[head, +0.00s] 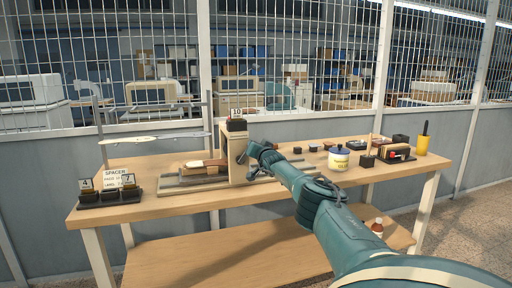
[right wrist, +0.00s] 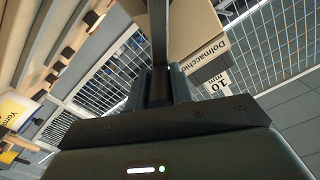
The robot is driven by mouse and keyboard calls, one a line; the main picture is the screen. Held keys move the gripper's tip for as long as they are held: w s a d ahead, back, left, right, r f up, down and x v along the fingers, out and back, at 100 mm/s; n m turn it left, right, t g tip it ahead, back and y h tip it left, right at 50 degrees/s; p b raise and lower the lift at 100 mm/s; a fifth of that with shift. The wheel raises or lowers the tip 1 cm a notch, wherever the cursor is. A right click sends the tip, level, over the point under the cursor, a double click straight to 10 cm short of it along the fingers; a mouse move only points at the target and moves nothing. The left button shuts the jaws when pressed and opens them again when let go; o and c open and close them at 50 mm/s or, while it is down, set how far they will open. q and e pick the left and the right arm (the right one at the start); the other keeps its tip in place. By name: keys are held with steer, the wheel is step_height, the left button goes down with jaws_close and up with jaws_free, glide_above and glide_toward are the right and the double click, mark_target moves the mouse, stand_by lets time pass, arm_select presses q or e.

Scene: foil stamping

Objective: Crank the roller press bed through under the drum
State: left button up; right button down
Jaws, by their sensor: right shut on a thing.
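The roller press (head: 238,160) stands at the middle of the wooden table, with a tan upright housing and a dark block on top. Its grey bed (head: 180,185) sticks out to the left and carries a brown and cream piece (head: 205,167). The drum is hidden inside the housing. My right gripper (head: 256,148) is at the right side of the housing. In the right wrist view my right gripper (right wrist: 160,88) is shut on a dark bar, the crank handle (right wrist: 159,35), beside the lettered tan housing (right wrist: 196,40). My left gripper is not in view.
Spacer blocks (head: 108,192) with number tags stand at the table's left end. A white and blue glue pot (head: 339,160), several small dark blocks and a yellow cup (head: 422,146) stand to the right. A wire mesh fence (head: 290,60) rises behind.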

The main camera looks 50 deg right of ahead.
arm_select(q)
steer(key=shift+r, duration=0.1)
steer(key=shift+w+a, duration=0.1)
arm_select(e)
steer(key=c, duration=1.2)
jaws_free()
steer(key=shift+c, duration=0.2)
step_height(320, 180, up, 5)
steer(key=p, duration=0.3)
steer(key=shift+p, duration=0.3)
step_height(320, 180, up, 4)
steer(key=shift+p, duration=1.1)
steer(key=shift+r, duration=0.5)
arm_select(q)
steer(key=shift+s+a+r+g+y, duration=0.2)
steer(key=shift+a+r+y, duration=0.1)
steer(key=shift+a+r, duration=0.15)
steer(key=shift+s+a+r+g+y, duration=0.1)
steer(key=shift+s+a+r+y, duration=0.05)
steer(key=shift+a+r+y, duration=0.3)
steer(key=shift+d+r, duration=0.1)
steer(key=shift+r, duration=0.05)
